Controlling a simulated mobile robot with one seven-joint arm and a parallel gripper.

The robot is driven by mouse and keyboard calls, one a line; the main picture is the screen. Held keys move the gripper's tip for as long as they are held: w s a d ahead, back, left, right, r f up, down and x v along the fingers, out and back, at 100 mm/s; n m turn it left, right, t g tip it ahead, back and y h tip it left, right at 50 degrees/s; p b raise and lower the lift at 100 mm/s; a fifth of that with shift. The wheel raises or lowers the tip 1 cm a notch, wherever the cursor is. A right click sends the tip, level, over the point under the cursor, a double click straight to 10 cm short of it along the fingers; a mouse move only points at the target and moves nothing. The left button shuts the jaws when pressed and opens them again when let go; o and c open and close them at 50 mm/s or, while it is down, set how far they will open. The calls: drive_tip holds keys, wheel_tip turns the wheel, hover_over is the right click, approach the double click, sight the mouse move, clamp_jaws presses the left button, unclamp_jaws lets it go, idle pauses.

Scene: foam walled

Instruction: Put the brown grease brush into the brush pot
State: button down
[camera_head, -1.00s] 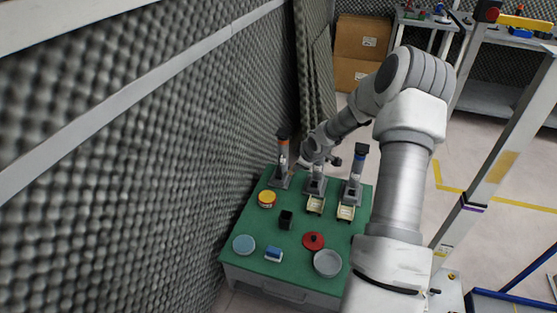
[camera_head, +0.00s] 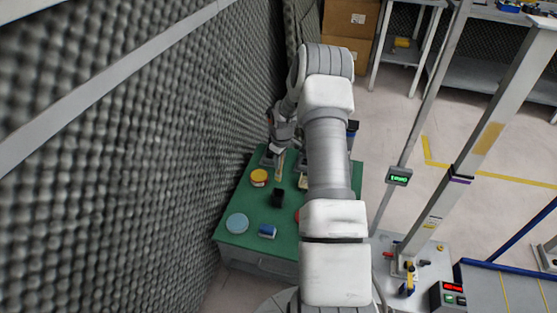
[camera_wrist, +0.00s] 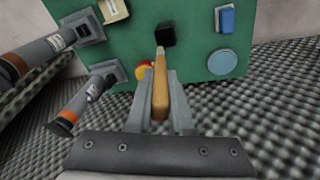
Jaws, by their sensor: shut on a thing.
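My gripper (camera_wrist: 160,78) is shut on the brown grease brush (camera_wrist: 160,92), which lies between its two fingers and points away from the wrist. In the head view my gripper (camera_head: 283,148) is over the back of the green table, and the brush (camera_head: 281,164) shows as a short tan stick below it. In the head view the pot (camera_head: 278,198) is nearer the table's front than the brush. I cannot tell the tip's height over the pot.
Grey dispensers (camera_wrist: 84,102) stand along the table's back edge. A yellow-lidded tin (camera_head: 259,177) is left of the pot. A blue block (camera_head: 267,231) and a light-blue disc (camera_head: 237,223) lie toward the front. A foam wall (camera_head: 120,180) borders the left. My arm hides the table's right part.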

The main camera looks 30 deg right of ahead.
wheel_tip(320, 180, down, 11)
drive_tip(key=b, duration=0.6)
drive_tip(key=shift+b, duration=0.4)
drive_tip(key=c, duration=0.7)
unclamp_jaws()
drive_tip(key=shift+c, duration=0.2)
drive_tip(key=s+r+p, duration=0.1)
drive_tip(key=r+p, duration=0.1)
drive_tip(key=r, duration=0.6)
drive_tip(key=s+a+r+p, duration=0.1)
drive_tip(key=s+r+p, duration=0.1)
drive_tip(key=r, duration=0.7)
drive_tip(key=shift+s+p, duration=0.15)
drive_tip(key=shift+p, duration=0.65)
drive_tip(key=shift+a+r, duration=0.1)
